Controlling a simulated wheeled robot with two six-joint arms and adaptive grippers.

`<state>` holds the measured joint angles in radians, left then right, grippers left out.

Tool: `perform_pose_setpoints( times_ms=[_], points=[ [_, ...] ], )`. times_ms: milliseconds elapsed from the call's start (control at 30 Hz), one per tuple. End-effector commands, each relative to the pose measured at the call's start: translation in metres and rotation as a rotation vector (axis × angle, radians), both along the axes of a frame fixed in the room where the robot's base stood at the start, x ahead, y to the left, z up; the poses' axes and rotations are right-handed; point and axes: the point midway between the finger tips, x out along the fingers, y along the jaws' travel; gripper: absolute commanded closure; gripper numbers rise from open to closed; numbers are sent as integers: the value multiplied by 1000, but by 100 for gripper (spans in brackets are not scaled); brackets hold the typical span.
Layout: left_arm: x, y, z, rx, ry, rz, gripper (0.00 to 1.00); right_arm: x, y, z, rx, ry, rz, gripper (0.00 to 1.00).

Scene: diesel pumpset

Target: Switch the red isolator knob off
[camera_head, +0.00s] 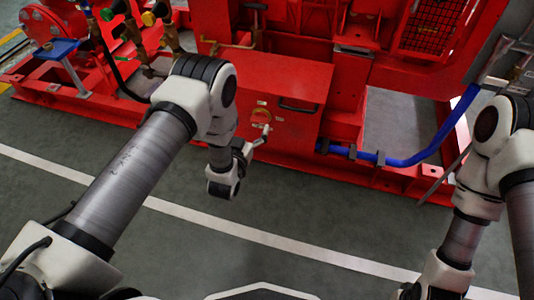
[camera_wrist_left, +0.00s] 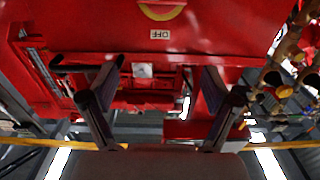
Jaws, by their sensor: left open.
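The red isolator knob (camera_head: 260,115) sits on a yellow round plate on the front of a red box (camera_head: 285,75). In the left wrist view, only part of the yellow plate and red knob (camera_wrist_left: 160,10) shows at the top edge. A small label reading OFF (camera_wrist_left: 160,34) appears upside down beside it. My left gripper (camera_head: 264,134) is just below and in front of the knob in the head view. Its two fingers (camera_wrist_left: 160,88) are spread apart with nothing between them, and they look apart from the knob. The knob's exact angle is too small to tell.
A dark bar handle (camera_head: 298,106) is right of the knob. A blue hose (camera_head: 420,155) runs along the red frame at right. Brass valves (camera_head: 165,40) stand at upper left. My right arm is at the right edge. Grey floor with a white line is clear in front.

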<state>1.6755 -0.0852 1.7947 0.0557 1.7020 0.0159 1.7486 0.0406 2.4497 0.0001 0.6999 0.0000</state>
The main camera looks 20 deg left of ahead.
Motion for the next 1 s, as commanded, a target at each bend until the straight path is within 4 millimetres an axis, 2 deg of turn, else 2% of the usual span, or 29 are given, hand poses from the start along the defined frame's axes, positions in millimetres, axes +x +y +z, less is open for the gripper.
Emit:
perform_pose_setpoints(
  times_ms=[33,133,233,333,600,700,967,1000],
  points=[
    [-1,-1,-38,0,3,-2,12,0,0,-37,0,-1,1,60],
    [-2,-2,-54,0,8,-5,12,1,0,-50,0,-1,1,60],
    [0,-2,-55,0,9,-5,12,1,0,-51,0,-2,1,60],
    [10,-3,-53,0,8,-5,12,1,0,-54,0,-2,1,60],
    [60,-4,-55,0,9,-4,12,1,0,-79,0,-2,0,60],
    [71,-5,-53,0,10,-5,12,1,0,-82,0,-2,0,60],
    [75,-5,-51,0,13,-5,12,1,0,-81,0,-2,0,60],
    [75,-5,-51,0,13,-5,23,1,0,-81,0,-2,0,60]
  ],
)
